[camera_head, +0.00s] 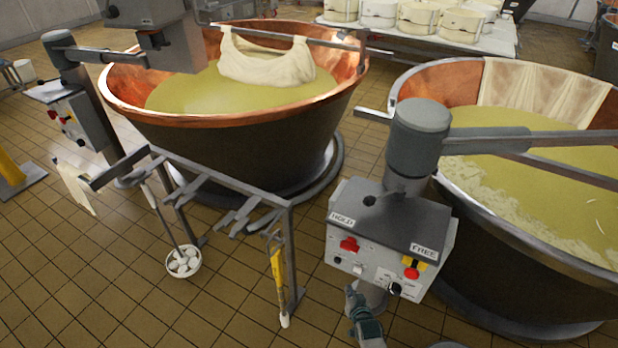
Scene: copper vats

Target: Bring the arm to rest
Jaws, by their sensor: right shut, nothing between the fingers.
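A grey metal arm (490,136) reaches right from a thick grey post (417,150) over the right vat. A short bent bar (373,114) sticks out on the post's left. Below the post is a grey control box (390,226) marked HOLD and FREE. A red control (349,245) sits under HOLD, and a red control on yellow (411,269) under FREE. A black knob (395,289) is at the box's lower right. My right gripper (352,296) is shut and empty, low in front of the box's pedestal, apart from the controls. My left gripper is not in view.
The right copper vat (435,83) holds yellow liquid with a cloth at its back. The left copper vat (130,113) has a cloth hung from a bar. A metal tool rack (222,180) stands left of the box. Tiled floor (225,305) is open in front.

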